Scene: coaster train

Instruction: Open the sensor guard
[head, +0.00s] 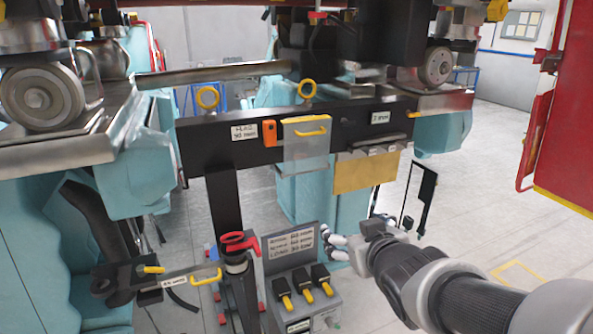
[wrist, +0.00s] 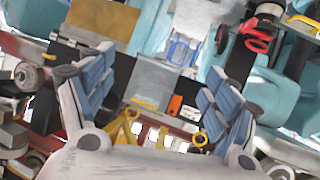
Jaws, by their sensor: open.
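The guard appears to be a see-through grey plate (head: 305,142) with a yellow handle, hanging flat against the front of a black beam (head: 210,146). No name label for it is readable. It also shows in the wrist view as a grey plate (wrist: 152,82), upside down, with its yellow handle near the lower edge. My gripper (head: 336,240) is low and in front of the beam, below and right of the plate, apart from it. In the wrist view my gripper (wrist: 157,62) is open and empty, its blue-padded fingers on either side of the plate in the picture.
An orange box (head: 269,132) is beside the plate. A tan plate (head: 366,172) hangs to the right. A panel with yellow-tipped levers (head: 306,280) and a red ring knob (head: 238,243) stand low, left of my gripper.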

